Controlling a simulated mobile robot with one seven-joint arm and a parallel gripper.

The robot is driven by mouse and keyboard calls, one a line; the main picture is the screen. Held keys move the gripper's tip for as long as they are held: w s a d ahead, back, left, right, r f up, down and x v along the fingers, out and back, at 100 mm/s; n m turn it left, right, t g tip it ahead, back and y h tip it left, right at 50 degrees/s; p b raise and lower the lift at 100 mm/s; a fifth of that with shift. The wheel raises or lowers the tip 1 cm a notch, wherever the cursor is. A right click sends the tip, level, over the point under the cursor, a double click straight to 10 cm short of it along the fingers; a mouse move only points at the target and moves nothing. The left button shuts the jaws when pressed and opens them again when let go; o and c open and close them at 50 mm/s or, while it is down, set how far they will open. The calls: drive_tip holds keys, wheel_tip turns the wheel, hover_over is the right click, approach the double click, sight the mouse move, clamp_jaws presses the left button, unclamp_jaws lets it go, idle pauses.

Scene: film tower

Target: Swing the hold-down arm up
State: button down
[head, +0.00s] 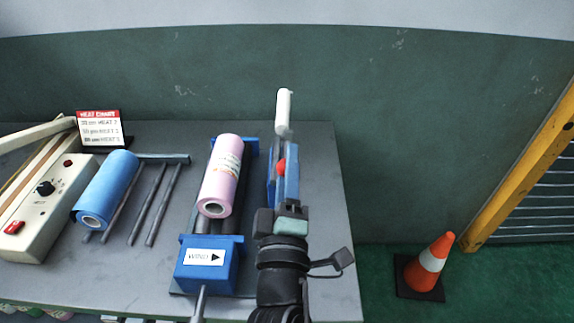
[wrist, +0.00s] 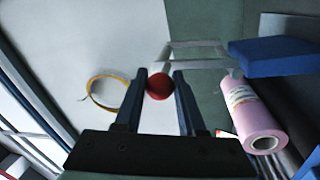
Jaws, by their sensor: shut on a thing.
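The hold-down arm's red ball knob (head: 281,166) sits between the fingers of my gripper (head: 283,160), to the right of the film winder. In the wrist view the red knob (wrist: 160,86) is between the two dark blue fingertips of my gripper (wrist: 159,84), which is shut on it. A white roller-like bar (head: 283,108) shows just beyond the fingers and seems to belong to the arm. In the wrist view a pale thin frame (wrist: 195,44) lies behind the knob. The winder's blue end block (head: 208,263) carries a "WIND" label, and a pink film roll (head: 220,175) lies behind it.
A blue roll (head: 107,188), a control box (head: 42,205) and a heat chart sign (head: 99,122) stand left on the grey table (head: 330,200). A traffic cone (head: 431,262) stands on the green floor at right. A wall rises behind the table.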

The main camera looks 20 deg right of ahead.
drive_tip(key=c, duration=0.5)
unclamp_jaws()
drive_tip(key=shift+d, duration=0.1)
drive_tip(key=shift+s, duration=0.1)
drive_tip(key=shift+b+v, duration=2.8)
drive_tip(key=shift+v, duration=3.65)
